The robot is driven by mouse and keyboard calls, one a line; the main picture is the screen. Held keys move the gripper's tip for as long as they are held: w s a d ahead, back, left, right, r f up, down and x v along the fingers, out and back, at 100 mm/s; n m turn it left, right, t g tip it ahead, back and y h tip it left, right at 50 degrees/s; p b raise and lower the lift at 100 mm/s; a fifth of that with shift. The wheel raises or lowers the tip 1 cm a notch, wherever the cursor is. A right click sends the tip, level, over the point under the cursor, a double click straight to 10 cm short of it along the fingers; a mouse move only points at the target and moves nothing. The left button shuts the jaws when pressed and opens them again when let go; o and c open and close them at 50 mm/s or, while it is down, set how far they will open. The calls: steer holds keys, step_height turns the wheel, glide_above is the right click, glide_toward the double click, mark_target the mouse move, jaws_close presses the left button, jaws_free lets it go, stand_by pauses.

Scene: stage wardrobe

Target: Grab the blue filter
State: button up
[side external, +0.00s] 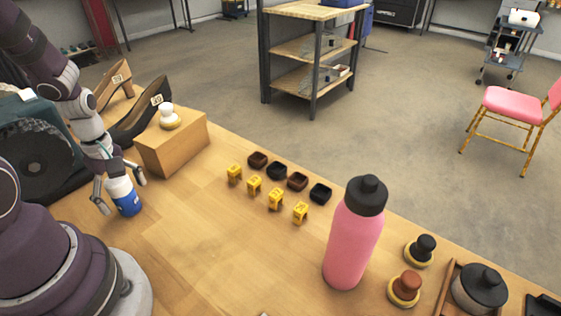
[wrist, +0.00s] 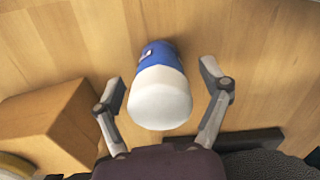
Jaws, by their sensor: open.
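The blue filter appears to be the blue and white rounded cylinder (side external: 126,198), standing on the wooden table at the left in the side view. In the wrist view its white end (wrist: 160,100) faces the camera, with the blue part (wrist: 158,55) beyond it. My gripper (side external: 121,193) is open, pointing down over the cylinder. In the wrist view its two fingers (wrist: 162,82) lie on either side of the cylinder, with a visible gap on each side. The cylinder's lower blue part is partly hidden by the white end in the wrist view.
A wooden block (side external: 172,145) with a white-knobbed piece (side external: 169,117) stands close by; the block also shows in the wrist view (wrist: 50,125). Yellow blocks (side external: 254,184), small dark bowls (side external: 277,171) and a pink bottle (side external: 354,240) are farther right.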

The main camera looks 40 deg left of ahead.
steer(key=c, duration=1.3)
steer(key=shift+r, duration=0.15)
